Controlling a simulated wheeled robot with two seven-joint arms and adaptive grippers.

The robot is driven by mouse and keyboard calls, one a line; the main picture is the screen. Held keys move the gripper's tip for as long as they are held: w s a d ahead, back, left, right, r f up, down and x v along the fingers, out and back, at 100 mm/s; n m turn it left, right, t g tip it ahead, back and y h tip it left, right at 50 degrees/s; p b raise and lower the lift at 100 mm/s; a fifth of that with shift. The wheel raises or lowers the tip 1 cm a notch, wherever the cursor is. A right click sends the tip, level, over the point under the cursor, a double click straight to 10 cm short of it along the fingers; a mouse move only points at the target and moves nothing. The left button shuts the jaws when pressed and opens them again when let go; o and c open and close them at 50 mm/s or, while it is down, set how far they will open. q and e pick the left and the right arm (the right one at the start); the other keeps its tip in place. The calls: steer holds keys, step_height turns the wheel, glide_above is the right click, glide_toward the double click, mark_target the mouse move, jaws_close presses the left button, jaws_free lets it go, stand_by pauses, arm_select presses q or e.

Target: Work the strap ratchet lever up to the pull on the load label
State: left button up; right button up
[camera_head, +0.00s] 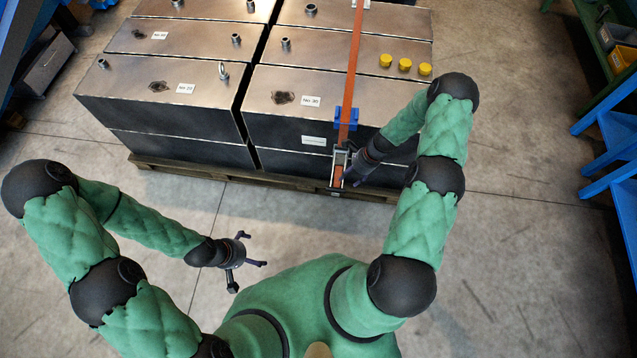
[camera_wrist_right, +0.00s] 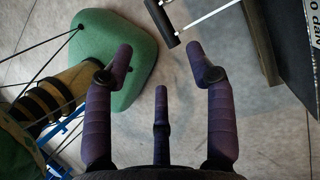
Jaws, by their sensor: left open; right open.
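An orange strap (camera_head: 352,60) runs down over the metal boxes to a ratchet (camera_head: 339,168) hanging at their front face. In the right wrist view a metal lever with a dark grip bar (camera_wrist_right: 160,22) shows at the top, and a label with the partly cut-off letters "daN" (camera_wrist_right: 312,28) is at the right edge; its full figure is not readable. My right gripper (camera_head: 352,177) is close beside the ratchet on its right. In its wrist view the fingers (camera_wrist_right: 160,65) are spread and empty, apart from the grip bar. My left gripper (camera_head: 253,250) is open and empty over the floor.
Metal boxes (camera_head: 165,120) stand on a wooden pallet (camera_head: 205,170). A blue corner protector (camera_head: 346,119) sits under the strap at the box edge. Yellow caps (camera_head: 405,64) are on the right box. Blue racks (camera_head: 612,150) stand at the right. The floor in front is clear.

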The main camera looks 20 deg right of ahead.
mark_target(337, 191)
steer(key=b+x, duration=0.3)
steer(key=x, duration=0.7)
steer(key=shift+a+f, duration=0.2)
steer(key=shift+f, duration=0.05)
jaws_close()
